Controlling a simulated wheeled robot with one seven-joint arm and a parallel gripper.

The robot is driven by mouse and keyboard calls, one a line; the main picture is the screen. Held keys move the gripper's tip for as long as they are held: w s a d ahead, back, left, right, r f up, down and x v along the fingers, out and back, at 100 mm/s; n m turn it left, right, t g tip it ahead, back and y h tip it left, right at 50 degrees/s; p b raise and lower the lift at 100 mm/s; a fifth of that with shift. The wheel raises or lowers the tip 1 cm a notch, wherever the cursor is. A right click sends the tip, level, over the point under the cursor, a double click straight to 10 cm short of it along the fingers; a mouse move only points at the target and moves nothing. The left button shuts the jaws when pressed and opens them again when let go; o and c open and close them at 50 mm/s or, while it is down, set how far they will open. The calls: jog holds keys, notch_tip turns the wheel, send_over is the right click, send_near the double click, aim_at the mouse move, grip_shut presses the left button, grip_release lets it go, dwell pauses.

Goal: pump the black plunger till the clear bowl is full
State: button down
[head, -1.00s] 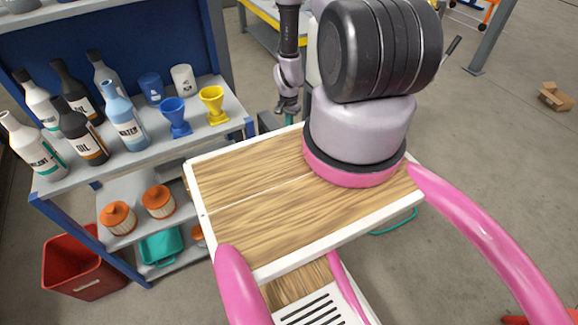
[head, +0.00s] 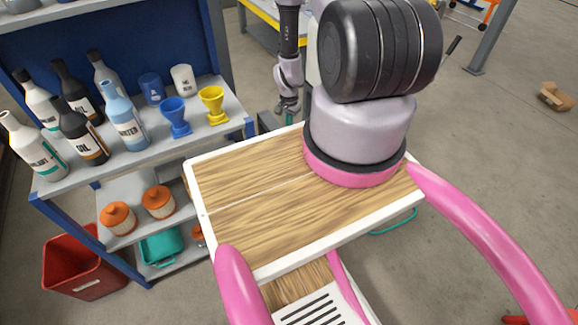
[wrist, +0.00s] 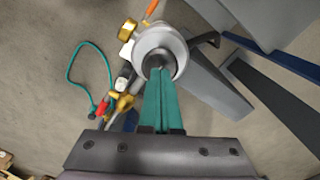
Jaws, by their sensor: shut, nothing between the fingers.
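In the wrist view my gripper (wrist: 160,74) is shut, its two teal fingers together and empty. The tips are over or against a dark round knob, which looks like the black plunger (wrist: 155,60). I cannot tell whether they touch. The knob sits in the middle of a pale grey round body (wrist: 165,40). The clear bowl cannot be told apart for certain, and no fill level shows. In the head view my gripper (head: 289,117) is small, behind my own body, and the pump is mostly hidden there.
In the wrist view brass fittings (wrist: 128,30), a red-ended part (wrist: 103,108) and a teal hose (wrist: 72,62) lie left of the pump. Grey beams (wrist: 270,105) stand at right. In the head view a shelf (head: 228,131) of bottles and funnels stands at left.

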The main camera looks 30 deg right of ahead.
jog(key=shift+f, duration=1.65)
jog(key=shift+r, duration=1.7)
jog(key=shift+r, duration=3)
